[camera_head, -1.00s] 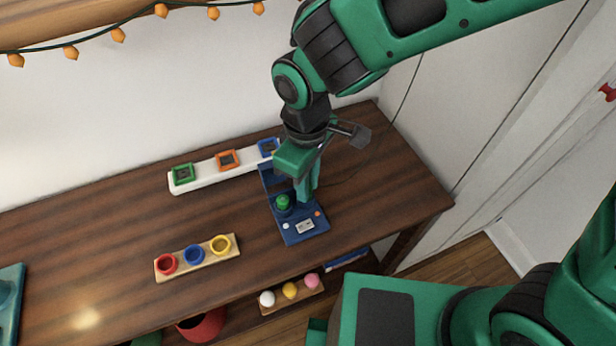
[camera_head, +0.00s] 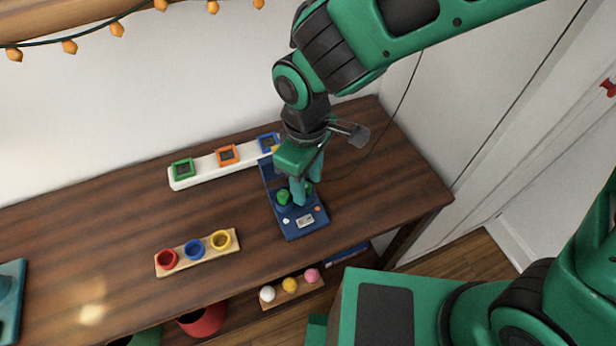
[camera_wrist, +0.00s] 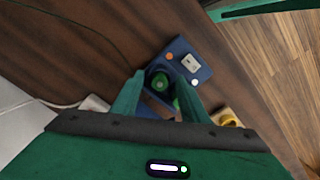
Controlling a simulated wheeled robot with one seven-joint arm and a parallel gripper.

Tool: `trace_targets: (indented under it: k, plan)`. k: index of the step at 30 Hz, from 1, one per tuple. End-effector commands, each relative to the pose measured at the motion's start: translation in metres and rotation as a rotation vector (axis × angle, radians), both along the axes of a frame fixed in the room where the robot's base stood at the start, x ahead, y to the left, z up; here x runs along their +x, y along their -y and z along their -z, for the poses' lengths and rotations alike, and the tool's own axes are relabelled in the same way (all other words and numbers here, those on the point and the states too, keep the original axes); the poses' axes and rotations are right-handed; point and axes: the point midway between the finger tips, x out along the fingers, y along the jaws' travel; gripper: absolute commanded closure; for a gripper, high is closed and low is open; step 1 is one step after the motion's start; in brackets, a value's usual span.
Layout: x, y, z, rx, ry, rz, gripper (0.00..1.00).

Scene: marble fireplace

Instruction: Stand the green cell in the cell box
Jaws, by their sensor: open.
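The blue box (camera_head: 292,230), which I take as the cell box, lies on the dark wooden table with a pale label and small dots on its front part. Two green round pieces show at it: one on the left (camera_head: 283,196) and one on the right (camera_head: 308,188), partly hidden by my fingers. In the wrist view the right one (camera_wrist: 160,82) sits within a dark round socket, apparently upright. The other (camera_wrist: 177,103) is mostly hidden by a finger. My gripper (camera_head: 306,190) is open above the box, its fingers on either side of the right green piece.
A white rack (camera_head: 205,170) with green, orange and blue square frames stands behind. A wooden rack (camera_head: 197,248) with red, blue and yellow rings is at front left. A ball rack (camera_head: 291,288) is below the table edge. Table to the right is clear.

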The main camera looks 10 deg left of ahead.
Motion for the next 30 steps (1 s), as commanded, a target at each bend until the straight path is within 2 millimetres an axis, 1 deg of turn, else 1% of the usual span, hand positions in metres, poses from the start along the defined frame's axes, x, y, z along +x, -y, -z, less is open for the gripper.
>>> trace_targets:
  k: [5, 12, 18, 21, 24, 30]
  plan:
    - [0.001, -0.001, -0.019, 0.005, 0.004, 0.000, 0.59]
    - [0.002, -0.001, -0.064, 0.004, 0.003, 0.001, 0.59]
    - [0.002, -0.001, -0.094, 0.004, 0.001, 0.000, 0.59]
    - [0.002, 0.000, -0.102, 0.002, 0.001, 0.000, 0.59]
    - [0.002, 0.000, -0.105, 0.000, -0.001, 0.001, 0.59]
    - [0.002, 0.000, -0.106, 0.000, -0.001, 0.000, 0.59]
